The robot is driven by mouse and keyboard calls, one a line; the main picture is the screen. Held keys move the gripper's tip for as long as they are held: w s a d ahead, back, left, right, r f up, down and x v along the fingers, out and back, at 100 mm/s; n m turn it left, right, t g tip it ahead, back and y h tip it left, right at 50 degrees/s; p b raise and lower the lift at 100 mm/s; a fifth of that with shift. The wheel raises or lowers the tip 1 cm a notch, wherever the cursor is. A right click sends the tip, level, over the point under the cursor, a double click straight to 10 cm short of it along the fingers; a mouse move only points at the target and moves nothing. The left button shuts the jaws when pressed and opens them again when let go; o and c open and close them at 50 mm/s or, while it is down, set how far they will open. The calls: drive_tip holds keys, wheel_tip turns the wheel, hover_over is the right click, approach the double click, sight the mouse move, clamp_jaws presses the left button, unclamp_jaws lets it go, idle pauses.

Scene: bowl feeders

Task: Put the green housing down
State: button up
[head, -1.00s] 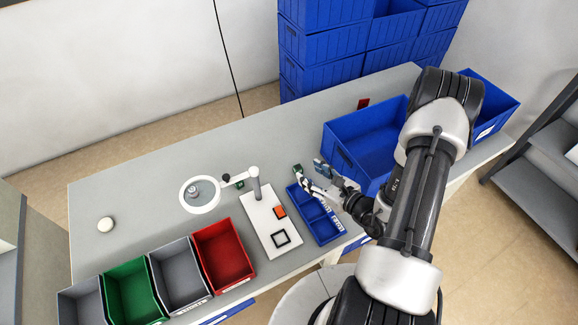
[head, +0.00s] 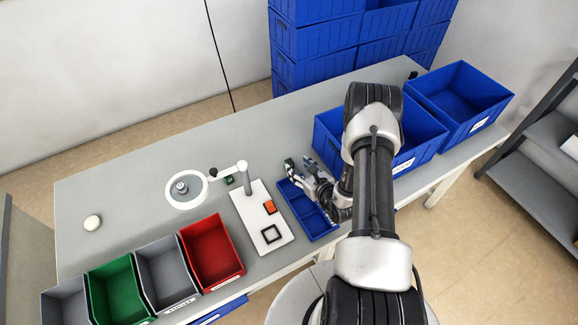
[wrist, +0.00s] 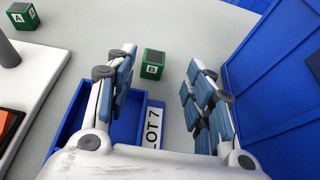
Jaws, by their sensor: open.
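A small green block marked B (wrist: 152,63) stands upright on the grey table just beyond the blue tray. In the head view it is a small green shape (head: 290,165) at the tray's far end. My gripper (wrist: 160,62) is open, its fingers spread on either side of this block. The block looks nearer the left finger, with a gap showing to both. A second green block marked A (wrist: 22,15) stands at the upper left of the wrist view, behind the white fixture board. Which block the task means by the green housing cannot be told.
The blue divided tray (head: 312,232), labelled LOT 7, lies under my gripper. Large blue bins (head: 330,152) stand close on the right. Coloured bins (head: 243,283) line the front left.

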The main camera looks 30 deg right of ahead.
sight(288, 161)
drive_tip(key=x, duration=0.1)
drive_tip(key=b+x, duration=0.1)
drive_tip(key=x, duration=0.1)
drive_tip(key=a+x, duration=0.1)
drive_tip(key=x, duration=0.1)
drive_tip(key=shift+s+f+b, duration=0.1)
drive_tip(key=shift+b, duration=0.3)
drive_tip(key=shift+w+d, duration=0.1)
drive_tip(key=shift+w, duration=0.15)
drive_tip(key=shift+c, duration=0.2)
drive_tip(key=c, duration=1)
drive_tip(key=shift+c, duration=0.2)
